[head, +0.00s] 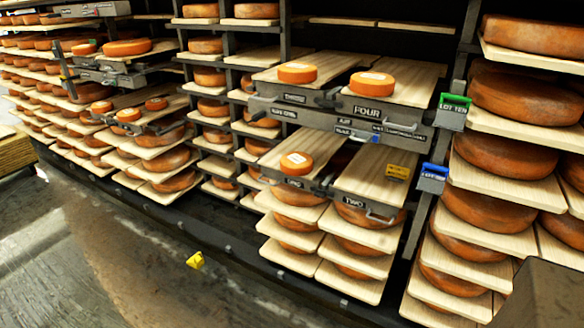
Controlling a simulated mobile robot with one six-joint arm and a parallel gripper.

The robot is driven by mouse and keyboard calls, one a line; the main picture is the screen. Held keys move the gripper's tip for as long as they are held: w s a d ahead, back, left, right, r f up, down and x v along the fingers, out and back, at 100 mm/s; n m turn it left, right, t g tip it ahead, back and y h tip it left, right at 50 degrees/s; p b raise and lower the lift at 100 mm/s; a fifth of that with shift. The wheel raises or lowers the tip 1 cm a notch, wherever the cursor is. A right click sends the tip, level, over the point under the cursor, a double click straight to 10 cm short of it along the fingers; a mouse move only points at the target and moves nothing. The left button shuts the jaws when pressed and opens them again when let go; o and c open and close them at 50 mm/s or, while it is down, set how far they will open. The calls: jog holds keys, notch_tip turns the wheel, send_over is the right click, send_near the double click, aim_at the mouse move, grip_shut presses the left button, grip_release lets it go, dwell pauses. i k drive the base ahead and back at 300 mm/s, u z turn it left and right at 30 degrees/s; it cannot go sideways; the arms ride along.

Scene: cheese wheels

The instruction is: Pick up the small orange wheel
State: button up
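Three small orange wheels with pale labels on top stand on pulled-out boards in the middle rack. One small orange wheel (297,73) is on the upper left board. Another small orange wheel (372,83) is on the upper right board, marked FOUR. A third small orange wheel (297,163) is on the lower left board, which seems marked ONE. The lower right board (372,186), marked TWO, looks bare in its visible part. More small orange wheels (128,115) sit on a further rack at left. My gripper is not in view.
Racks of larger wheels (507,155) on boards flank the middle bay. A green tag (453,111), a blue tag (433,178) and a yellow tag (398,172) hang near it. A small yellow object (195,260) is low in front. The floor (50,260) at left looks clear.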

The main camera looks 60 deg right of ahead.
aim_at(294, 163)
jog(key=z, duration=0.15)
jog(key=i, duration=0.95)
jog(key=u, duration=0.1)
